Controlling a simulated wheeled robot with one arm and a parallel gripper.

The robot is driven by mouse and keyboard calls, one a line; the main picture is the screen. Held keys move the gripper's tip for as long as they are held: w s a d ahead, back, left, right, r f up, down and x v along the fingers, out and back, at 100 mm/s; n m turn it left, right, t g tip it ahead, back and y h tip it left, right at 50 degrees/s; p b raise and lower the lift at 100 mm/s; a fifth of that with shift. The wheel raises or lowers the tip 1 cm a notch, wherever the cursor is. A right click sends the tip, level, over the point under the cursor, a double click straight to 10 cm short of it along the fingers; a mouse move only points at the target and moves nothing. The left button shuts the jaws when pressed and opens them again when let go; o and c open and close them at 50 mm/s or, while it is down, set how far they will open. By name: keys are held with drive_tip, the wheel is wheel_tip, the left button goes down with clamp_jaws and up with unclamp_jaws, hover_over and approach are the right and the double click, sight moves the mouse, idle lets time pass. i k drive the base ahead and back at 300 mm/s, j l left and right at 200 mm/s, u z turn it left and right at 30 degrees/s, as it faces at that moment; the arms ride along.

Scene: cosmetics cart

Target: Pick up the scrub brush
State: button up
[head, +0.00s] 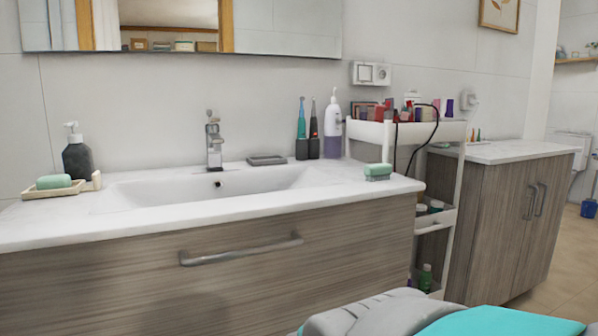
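The scrub brush appears to be the small block with a teal top and pale grey underside (378,171) in the head view. It lies near the right front corner of the white sink counter (330,190), apart from the other items. Its fine detail is too small to tell. My gripper is not in view. Grey and teal parts at the bottom right look like my own body.
The sink basin (215,186) and faucet (214,140) are left of the brush. Two electric toothbrushes (301,130) and a pump bottle (333,125) stand behind it. A white cart (440,130) full of cosmetics stands close on the right. A soap tray (45,192) is far left.

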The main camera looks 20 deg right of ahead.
sight(375, 173)
drive_tip(key=i+j+z, duration=0.2)
drive_tip(key=j, duration=0.15)
drive_tip(key=i+j+z, duration=0.2)
drive_tip(key=j, duration=0.15)
drive_tip(key=j+z, duration=0.2)
drive_tip(key=j, duration=0.15)
drive_tip(key=i+j+z, duration=0.2)
drive_tip(key=j, duration=0.2)
drive_tip(key=j+z, duration=0.2)
drive_tip(key=j, duration=0.2)
drive_tip(key=k+l+u, duration=0.1)
drive_tip(key=l+u, duration=0.4)
drive_tip(key=l, duration=0.4)
drive_tip(key=i+l, duration=0.1)
drive_tip(key=i, duration=0.3)
